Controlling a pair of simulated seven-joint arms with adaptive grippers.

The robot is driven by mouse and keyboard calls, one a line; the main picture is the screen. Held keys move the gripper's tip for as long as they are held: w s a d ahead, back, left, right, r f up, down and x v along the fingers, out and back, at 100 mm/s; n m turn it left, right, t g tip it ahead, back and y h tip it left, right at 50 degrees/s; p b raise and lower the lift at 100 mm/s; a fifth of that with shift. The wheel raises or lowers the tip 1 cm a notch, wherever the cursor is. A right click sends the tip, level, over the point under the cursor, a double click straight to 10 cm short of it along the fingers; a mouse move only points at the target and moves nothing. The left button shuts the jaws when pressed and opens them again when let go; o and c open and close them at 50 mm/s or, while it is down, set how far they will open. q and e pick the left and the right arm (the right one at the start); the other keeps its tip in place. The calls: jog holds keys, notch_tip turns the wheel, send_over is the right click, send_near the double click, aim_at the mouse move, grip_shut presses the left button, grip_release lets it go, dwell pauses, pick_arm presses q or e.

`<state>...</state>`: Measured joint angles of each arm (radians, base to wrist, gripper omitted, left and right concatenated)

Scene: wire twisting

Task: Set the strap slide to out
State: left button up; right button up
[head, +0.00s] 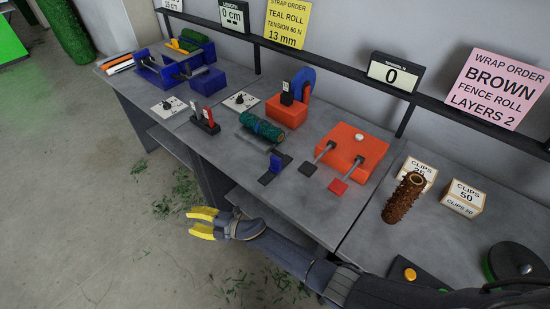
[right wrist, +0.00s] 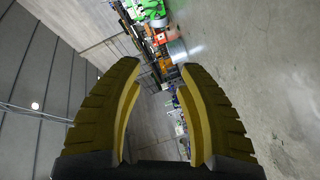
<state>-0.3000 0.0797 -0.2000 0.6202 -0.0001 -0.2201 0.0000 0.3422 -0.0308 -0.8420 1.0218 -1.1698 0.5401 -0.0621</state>
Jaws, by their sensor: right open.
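A small blue block on a dark track (head: 275,166) sits near the front edge of the bench; it may be the strap slide, but no label shows on it. Behind it lies a teal roll (head: 262,127). An orange machine (head: 345,150) with two levers, one ending in a black pad and one in a red pad, stands to its right. My right gripper (head: 199,223) has yellow fingers, is open and empty, and hangs in front of the bench edge, apart from everything on it. Its two spread fingers also show in the right wrist view (right wrist: 160,85). My left gripper is not in view.
A red and black switch pair (head: 205,121) and a blue fixture (head: 160,72) are further left. A display reading 0 (head: 390,75) is on the rail. The floor in front is clear except for green scraps.

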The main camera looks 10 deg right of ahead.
jog(key=a+r+n+g+y, duration=0.1)
jog(key=a+r+n+g, duration=0.3)
jog(key=r+n, duration=0.3)
notch_tip(320, 180, up, 25)
jog(key=n+g+h, duration=0.2)
jog(key=n+h, duration=0.9)
jog(key=h, duration=0.5)
send_over(276, 158)
notch_tip(276, 158, down, 16)
jog(key=shift+f, duration=0.1)
jog(key=shift+c, duration=0.2)
grip_shut()
